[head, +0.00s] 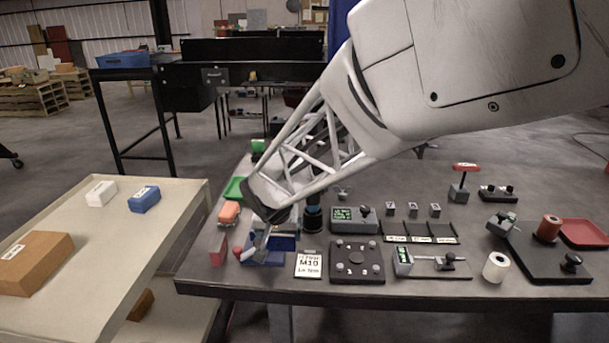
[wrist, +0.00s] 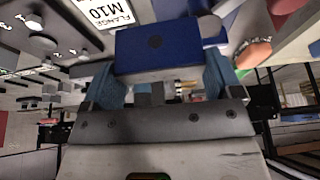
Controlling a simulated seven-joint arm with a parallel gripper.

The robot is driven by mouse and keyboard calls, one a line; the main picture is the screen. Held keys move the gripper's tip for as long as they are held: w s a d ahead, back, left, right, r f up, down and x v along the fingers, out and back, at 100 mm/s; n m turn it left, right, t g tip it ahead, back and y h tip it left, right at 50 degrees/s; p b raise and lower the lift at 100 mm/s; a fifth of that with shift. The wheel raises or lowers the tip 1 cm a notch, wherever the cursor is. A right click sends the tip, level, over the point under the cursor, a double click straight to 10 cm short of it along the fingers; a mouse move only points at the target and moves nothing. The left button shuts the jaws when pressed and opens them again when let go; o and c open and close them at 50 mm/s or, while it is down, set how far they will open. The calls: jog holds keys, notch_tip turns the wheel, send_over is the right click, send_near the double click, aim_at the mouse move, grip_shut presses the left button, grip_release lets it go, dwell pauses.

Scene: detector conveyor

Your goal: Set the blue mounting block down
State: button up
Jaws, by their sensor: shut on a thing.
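The blue mounting block (wrist: 158,48) is between the two fingers of my gripper (wrist: 162,76) in the wrist view; the gripper is shut on it. One flat face with a dark round hole shows. In the head view my gripper (head: 262,238) reaches down at the table's front left, over a blue piece (head: 284,246). I cannot tell there which blue part is the held block, or whether the block touches what is under it.
A white M10 card (head: 308,265) lies just right of the gripper. A black plate with knobs (head: 357,261) is beyond it. An orange piece (head: 229,212) and a red block (head: 218,252) stand close on the left. A cart (head: 95,290) holds another blue block (head: 144,199).

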jog(key=w+a, duration=0.1)
jog(key=w, duration=0.2)
jog(key=w+a, duration=0.2)
jog(key=w, duration=0.2)
jog(key=w+a+f, duration=0.1)
jog(key=w+a, duration=0.1)
jog(key=w, duration=0.1)
jog(key=shift+w+a, duration=0.2)
jog(key=shift+w, duration=0.2)
jog(key=shift+f, duration=0.1)
jog(key=shift+f, duration=1.7)
jog(key=shift+f, duration=0.2)
jog(key=o, duration=1)
jog(key=shift+r, duration=0.1)
jog(key=v, duration=1.2)
jog(key=shift+r, duration=0.1)
